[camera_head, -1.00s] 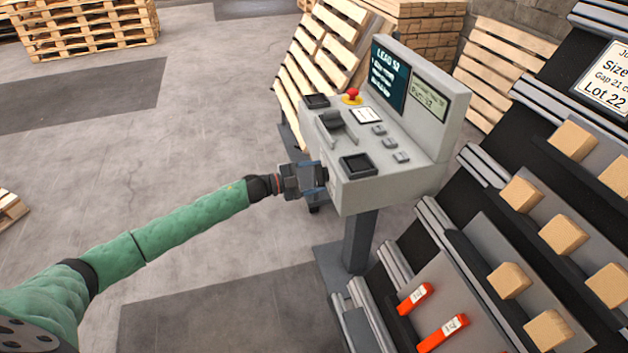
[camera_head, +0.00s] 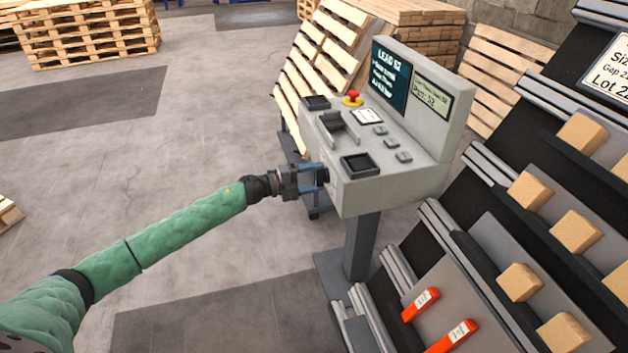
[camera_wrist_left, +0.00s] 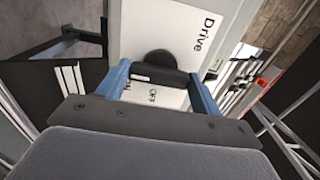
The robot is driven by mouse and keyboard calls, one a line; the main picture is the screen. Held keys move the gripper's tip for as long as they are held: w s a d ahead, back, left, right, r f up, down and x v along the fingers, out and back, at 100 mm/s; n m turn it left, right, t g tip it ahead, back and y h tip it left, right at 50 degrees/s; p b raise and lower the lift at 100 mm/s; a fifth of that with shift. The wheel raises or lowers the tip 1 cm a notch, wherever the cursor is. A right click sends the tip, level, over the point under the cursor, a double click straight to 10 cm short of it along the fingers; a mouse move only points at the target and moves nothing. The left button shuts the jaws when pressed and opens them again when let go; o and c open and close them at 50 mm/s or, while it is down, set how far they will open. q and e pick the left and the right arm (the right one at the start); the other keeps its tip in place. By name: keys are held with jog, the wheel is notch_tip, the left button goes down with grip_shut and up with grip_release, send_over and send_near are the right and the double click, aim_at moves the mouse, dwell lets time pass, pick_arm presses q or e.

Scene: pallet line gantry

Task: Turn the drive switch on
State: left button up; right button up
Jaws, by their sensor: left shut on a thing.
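The drive switch (camera_wrist_left: 158,68) is a black rotary knob with a bar handle on a white plate marked "Drive" and "OFF" in the left wrist view. It sits on the front face of the grey control console (camera_head: 375,190). My left gripper (camera_head: 322,177) is at that face, with its blue fingers on both sides of the knob's bar. It also shows in the left wrist view (camera_wrist_left: 160,85), shut on the bar. The bar lies about level across that picture. My right gripper is not in view.
A sloped rack (camera_head: 490,250) with wooden blocks and orange tags stands close on the right. Wooden pallets (camera_head: 322,55) lean behind.

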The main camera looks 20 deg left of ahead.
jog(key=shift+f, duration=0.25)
pick_arm(q)
jog(key=o, duration=1)
jog(key=shift+s, duration=0.1)
jog(key=b+v, duration=0.1)
jog(key=v, duration=0.6)
jog(key=shift+s+a, duration=0.15)
jog(key=shift+a, duration=0.15)
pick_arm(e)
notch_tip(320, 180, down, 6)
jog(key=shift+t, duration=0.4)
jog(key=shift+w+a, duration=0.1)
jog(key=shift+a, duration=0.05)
